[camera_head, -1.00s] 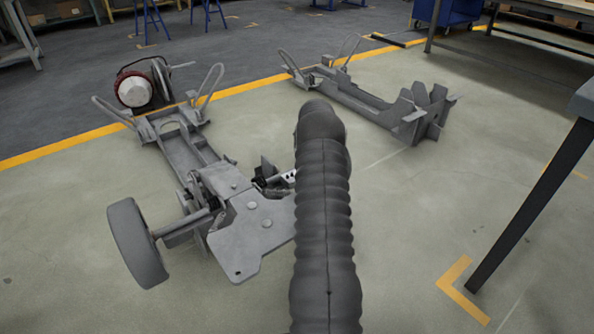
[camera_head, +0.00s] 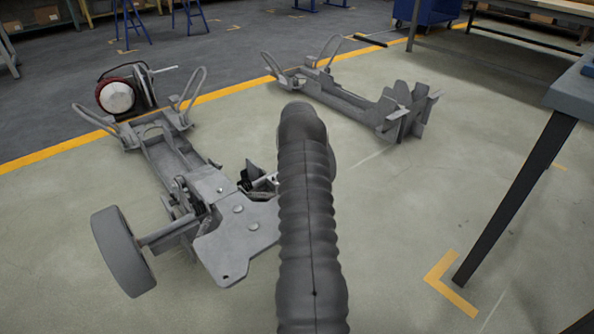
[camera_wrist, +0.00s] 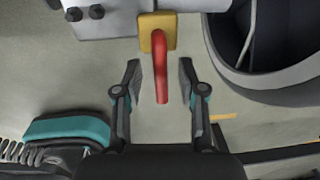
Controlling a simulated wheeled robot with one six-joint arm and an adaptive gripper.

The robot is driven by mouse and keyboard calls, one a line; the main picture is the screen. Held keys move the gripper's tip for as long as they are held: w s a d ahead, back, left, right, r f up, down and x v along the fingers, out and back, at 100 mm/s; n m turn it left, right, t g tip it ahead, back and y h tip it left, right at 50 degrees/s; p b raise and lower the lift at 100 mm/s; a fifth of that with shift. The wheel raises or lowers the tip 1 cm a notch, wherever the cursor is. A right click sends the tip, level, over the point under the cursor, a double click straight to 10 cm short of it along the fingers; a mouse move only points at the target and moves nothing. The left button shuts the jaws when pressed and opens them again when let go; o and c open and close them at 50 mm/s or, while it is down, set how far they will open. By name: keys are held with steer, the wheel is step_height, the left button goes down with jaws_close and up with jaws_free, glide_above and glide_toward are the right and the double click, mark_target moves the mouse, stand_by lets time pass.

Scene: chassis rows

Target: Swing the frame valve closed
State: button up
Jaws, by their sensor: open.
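The frame valve shows in the wrist view as a yellow body (camera_wrist: 158,28) on a pale metal part of the chassis, with a red handle (camera_wrist: 161,70) extending down from it in the picture. My gripper (camera_wrist: 160,78) is open, with one finger on each side of the red handle. Gaps show between the handle and both fingers. In the head view the chassis (camera_head: 238,228) lies on the floor with a wheel at its left. My arm hides part of it there, and neither the valve nor my gripper shows.
A second frame (camera_head: 345,97) lies on the floor farther back. A red and white reel (camera_head: 117,97) stands by the first chassis's far end. A dark-legged table (camera_head: 525,190) is at the right. A tire (camera_wrist: 275,92) is close at the right in the wrist view.

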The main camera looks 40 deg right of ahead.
step_height(320, 180, up, 12)
steer(key=shift+a, duration=0.3)
stand_by(0.8)
step_height(320, 180, down, 4)
steer(key=s+a+n, duration=0.3)
steer(key=n, duration=0.8)
steer(key=s+a+r+n, duration=0.3)
steer(key=a+r+n, duration=0.25)
steer(key=a, duration=0.35)
steer(key=s+a+r+n+p, duration=0.1)
steer(key=s+a+r+n, duration=0.4)
steer(key=a, duration=0.3)
steer(key=s+a+r+n, duration=0.2)
steer(key=a+r+n, duration=0.3)
steer(key=a+n, duration=0.3)
steer(key=s+a+r+n+t+p, duration=0.1)
steer(key=s+a+r+n+t, duration=0.1)
steer(key=s+a+r, duration=0.2)
steer(key=s+a+r+n+t, duration=0.1)
steer(key=s+a+r+n, duration=0.2)
steer(key=s+a, duration=0.5)
steer(key=s+a+r+n+t+p, duration=0.1)
steer(key=s+a+r, duration=0.3)
steer(key=a, duration=0.5)
steer(key=shift+s+a+r+n+t+y+p, duration=0.25)
steer(key=shift+s+r+n+t+y+p, duration=0.1)
steer(key=shift+s+n+t, duration=0.55)
